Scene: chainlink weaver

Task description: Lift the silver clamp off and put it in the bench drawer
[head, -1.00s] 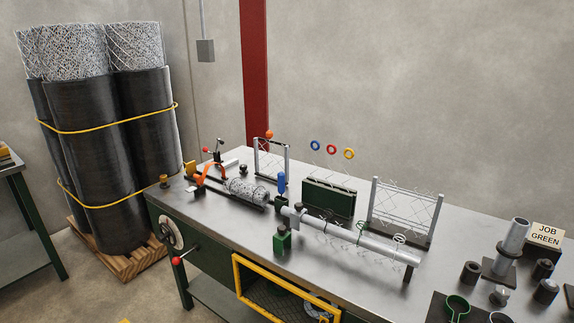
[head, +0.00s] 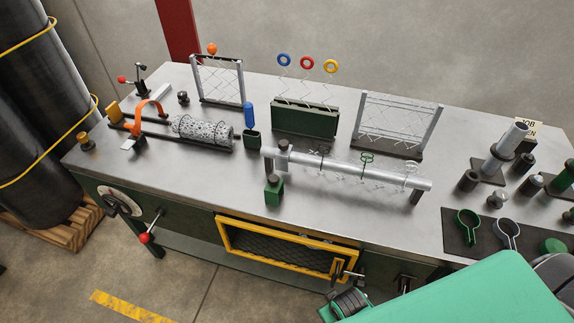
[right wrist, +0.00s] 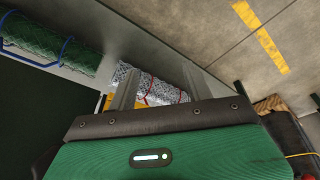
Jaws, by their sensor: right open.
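A pale silver ring clamp (head: 409,170) sits around the right part of a horizontal silver tube (head: 340,168) on the bench. A green clamp (head: 366,161) is on the tube to its left. A keyhole-shaped silver clamp (head: 507,233) also lies on the dark mat at the right. A yellow-framed drawer or bin with dark mesh (head: 222,238) shows in the bench front; how far it is open is unclear. My right arm comes in at the lower right. In the right wrist view my right gripper (right wrist: 160,80) is open and empty, low in front of the bench. My left gripper is not in view.
A green keyhole-shaped clamp (head: 467,221) and several dark cylinders crowd the bench's right end. A green block (head: 273,190) stands before the tube's left end. A red-knobbed crank (head: 145,238) sticks out at the left front. Mesh rolls (right wrist: 50,45) lie below in the wrist view.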

